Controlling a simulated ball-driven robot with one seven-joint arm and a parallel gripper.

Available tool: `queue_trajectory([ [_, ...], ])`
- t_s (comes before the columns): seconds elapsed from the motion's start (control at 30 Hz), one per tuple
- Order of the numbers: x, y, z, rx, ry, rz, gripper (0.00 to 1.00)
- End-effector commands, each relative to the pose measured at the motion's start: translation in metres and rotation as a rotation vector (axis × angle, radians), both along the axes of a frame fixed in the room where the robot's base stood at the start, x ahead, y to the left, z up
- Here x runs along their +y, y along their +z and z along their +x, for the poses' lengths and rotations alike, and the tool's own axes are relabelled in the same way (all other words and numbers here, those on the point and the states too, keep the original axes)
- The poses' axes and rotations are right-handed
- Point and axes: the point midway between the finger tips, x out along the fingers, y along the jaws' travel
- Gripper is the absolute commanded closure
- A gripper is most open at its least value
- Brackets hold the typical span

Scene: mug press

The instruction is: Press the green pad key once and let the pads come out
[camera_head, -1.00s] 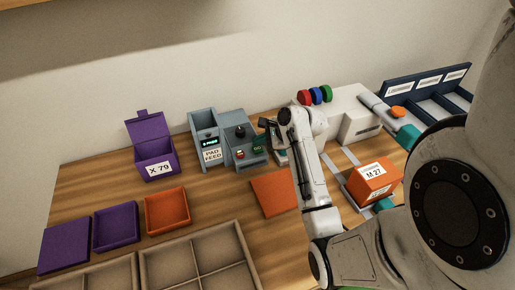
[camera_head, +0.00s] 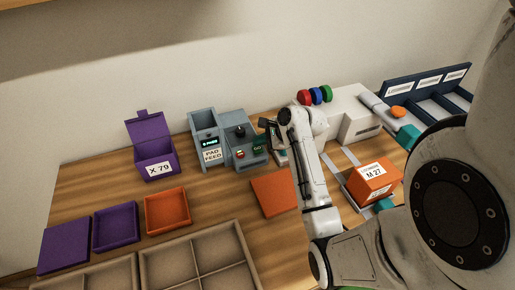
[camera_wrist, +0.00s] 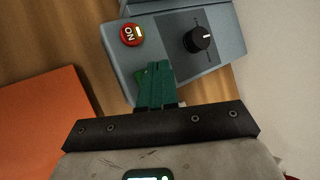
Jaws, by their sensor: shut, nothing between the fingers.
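The grey pad feed machine (camera_head: 240,150) stands against the wall, with its "PAD FEED" bin (camera_head: 204,128) on the left; no pads are visible in it. In the wrist view, the machine's top panel (camera_wrist: 180,68) carries a green key (camera_wrist: 140,78), mostly hidden behind my fingers. My gripper (camera_wrist: 155,72) is shut and empty, its dark green fingertips over the key; I cannot tell whether they touch it. In the head view, my gripper (camera_head: 268,130) is at the machine's right side, small and partly hidden by my arm.
A red ON button (camera_wrist: 131,34) and a black knob (camera_wrist: 200,39) sit close to my fingertips. An orange mat (camera_head: 272,194) lies in front of the machine. A purple box (camera_head: 153,150) stands left, and an orange box (camera_head: 374,180) right. Trays fill the front left.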

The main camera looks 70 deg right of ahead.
Motion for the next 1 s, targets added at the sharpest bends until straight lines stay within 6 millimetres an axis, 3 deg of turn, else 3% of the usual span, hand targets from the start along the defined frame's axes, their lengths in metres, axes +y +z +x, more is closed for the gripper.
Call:
queue_trajectory([
  [1.0,0.0001,-0.0093,-0.0001,0.0,0.0,0.0,1.0],
])
